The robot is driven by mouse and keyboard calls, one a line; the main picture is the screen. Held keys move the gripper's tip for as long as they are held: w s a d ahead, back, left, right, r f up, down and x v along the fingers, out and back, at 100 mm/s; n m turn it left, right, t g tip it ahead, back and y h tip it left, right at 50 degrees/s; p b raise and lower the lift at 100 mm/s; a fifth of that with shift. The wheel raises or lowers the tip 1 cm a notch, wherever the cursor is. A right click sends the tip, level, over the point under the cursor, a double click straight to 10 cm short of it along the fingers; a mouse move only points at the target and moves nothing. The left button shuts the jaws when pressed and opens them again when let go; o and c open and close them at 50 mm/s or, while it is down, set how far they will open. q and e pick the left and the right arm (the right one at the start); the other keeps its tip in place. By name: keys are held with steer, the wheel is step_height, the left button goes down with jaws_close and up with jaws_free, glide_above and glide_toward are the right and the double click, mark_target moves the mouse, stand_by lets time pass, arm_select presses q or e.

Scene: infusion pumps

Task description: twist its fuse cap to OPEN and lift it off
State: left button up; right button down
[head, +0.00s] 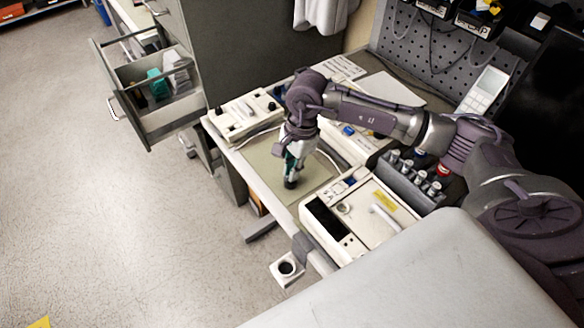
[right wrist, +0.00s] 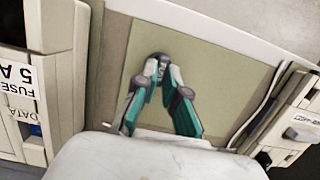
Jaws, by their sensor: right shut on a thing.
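My right gripper (head: 291,176) points down over the olive mat (head: 262,158) on the bench. In the right wrist view its two green-and-grey fingers (right wrist: 163,70) come together at the tips. They are shut on a small dark grey piece, which looks like the fuse cap (right wrist: 160,57); the fingertips hide part of it. I cannot tell whether it touches the mat. A pale panel marked "FUSE 5 A" (right wrist: 18,75) and "DATA" stands at the left of the right wrist view, apart from the fingers. The fuse socket does not show clearly. My left gripper is not in view.
Cream pump units stand left of the mat (head: 245,117) and at the front right (head: 337,228). A grey rack (head: 408,183) with several small bottles is at right. A holder with a dark round opening (head: 287,268) juts from the bench edge. An open drawer (head: 160,118) is at left.

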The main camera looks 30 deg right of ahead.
steer(key=c, duration=1.2)
jaws_free()
steer(key=shift+r+p, duration=1.6)
steer(key=shift+r, duration=1.95)
